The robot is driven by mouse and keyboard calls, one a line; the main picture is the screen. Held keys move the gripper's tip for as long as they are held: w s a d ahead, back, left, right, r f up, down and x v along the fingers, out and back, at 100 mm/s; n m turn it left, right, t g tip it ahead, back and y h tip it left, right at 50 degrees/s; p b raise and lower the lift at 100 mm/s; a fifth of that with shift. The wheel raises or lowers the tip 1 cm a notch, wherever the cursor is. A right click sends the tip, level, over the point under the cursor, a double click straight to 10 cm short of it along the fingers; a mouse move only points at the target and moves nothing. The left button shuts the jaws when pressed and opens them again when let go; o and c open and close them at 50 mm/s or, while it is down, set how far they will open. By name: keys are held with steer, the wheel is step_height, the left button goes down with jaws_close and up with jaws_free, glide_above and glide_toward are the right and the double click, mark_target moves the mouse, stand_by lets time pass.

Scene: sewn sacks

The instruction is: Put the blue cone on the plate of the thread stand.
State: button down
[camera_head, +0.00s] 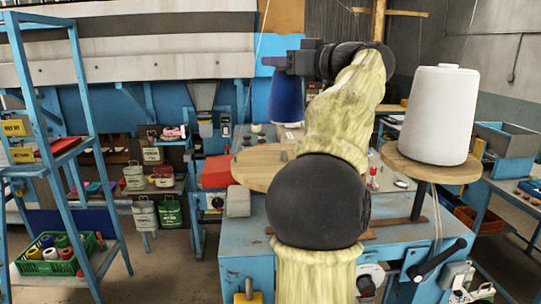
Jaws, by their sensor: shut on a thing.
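My gripper (275,62) is shut on the blue cone (288,98), at its top. The cone hangs upright in the air, wide end down. Below it in the picture is the thread stand's round wooden plate (252,170), bare except for a short grey peg (284,155). The cone is apart from this plate, and my arm hides the plate's right part. The stand's other wooden plate (445,175), at the right, carries a large white cone (438,115).
A blue machine table (240,262) stands under the plates, with a red part (217,172) beside the left plate. A blue ladder-like rack (95,150) stands at the left, with a green crate (60,268) of several spools low on it. Small items lie on the table behind.

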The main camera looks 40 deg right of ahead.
mark_target(278, 87)
steer(key=shift+w, duration=0.5)
steer(key=shift+s+r, duration=0.1)
steer(key=shift+s, duration=0.25)
steer(key=shift+w+f, duration=0.2)
step_height(278, 87, down, 5)
steer(key=shift+s, duration=0.1)
steer(key=shift+f, duration=0.25)
steer(key=shift+w+f, duration=0.1)
steer(key=shift+w, duration=0.1)
